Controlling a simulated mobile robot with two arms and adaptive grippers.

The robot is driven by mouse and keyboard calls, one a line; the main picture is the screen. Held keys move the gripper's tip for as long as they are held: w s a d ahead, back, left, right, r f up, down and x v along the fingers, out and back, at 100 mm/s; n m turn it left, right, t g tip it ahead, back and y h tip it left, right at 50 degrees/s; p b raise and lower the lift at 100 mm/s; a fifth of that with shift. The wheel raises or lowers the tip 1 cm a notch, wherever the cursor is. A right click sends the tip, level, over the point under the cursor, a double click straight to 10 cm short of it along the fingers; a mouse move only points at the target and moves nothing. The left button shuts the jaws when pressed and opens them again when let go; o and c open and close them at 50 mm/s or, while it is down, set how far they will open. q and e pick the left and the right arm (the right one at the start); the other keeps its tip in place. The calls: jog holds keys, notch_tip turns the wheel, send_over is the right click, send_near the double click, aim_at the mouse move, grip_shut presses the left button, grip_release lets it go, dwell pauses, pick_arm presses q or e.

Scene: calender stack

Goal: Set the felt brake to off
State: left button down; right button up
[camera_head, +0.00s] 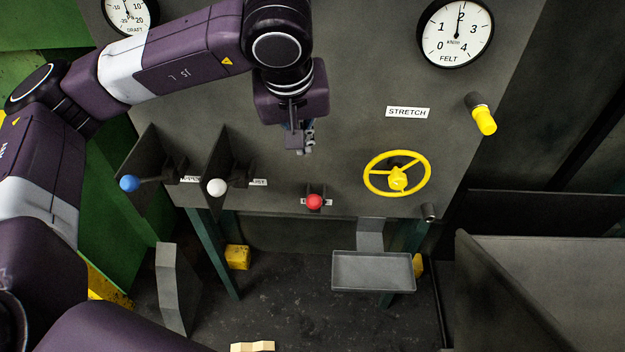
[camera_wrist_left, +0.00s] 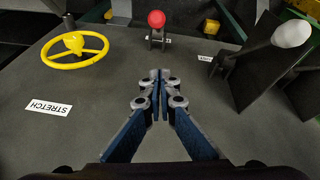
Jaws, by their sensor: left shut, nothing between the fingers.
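Three knobbed controls sit low on the grey panel: a blue-knobbed lever (camera_head: 129,183), a white-knobbed lever (camera_head: 217,187) and a red-knobbed control (camera_head: 314,201). Small labels beside them are partly hidden or too small to read, so I cannot tell which one is the felt brake. In the left wrist view the white knob (camera_wrist_left: 291,33) is at upper right and the red knob (camera_wrist_left: 156,19) at top centre. My left gripper (camera_head: 302,146) is shut and empty, in front of the panel above the red knob; its fingertips (camera_wrist_left: 160,78) meet in the wrist view. My right gripper is not in view.
A yellow handwheel (camera_head: 397,177) and yellow-ended handle (camera_head: 484,119) are at right, near the STRETCH label (camera_head: 407,112). The FELT gauge (camera_head: 456,33) reads about 2. Dark plates stand beside the blue and white levers. A grey tray (camera_head: 373,271) is below the panel.

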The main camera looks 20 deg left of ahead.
aim_at(315, 203)
pick_arm(q)
jog(key=f+p, duration=0.1)
jog(key=f, duration=0.2)
jog(key=f+p, duration=0.2)
jog(key=f, duration=0.2)
jog(key=d+f+p, duration=0.1)
jog(key=f+p, duration=0.1)
jog(key=f, duration=0.1)
jog(key=shift+w+d+f, duration=0.1)
jog(key=shift+w+f, duration=0.05)
jog(key=shift+f, duration=0.3)
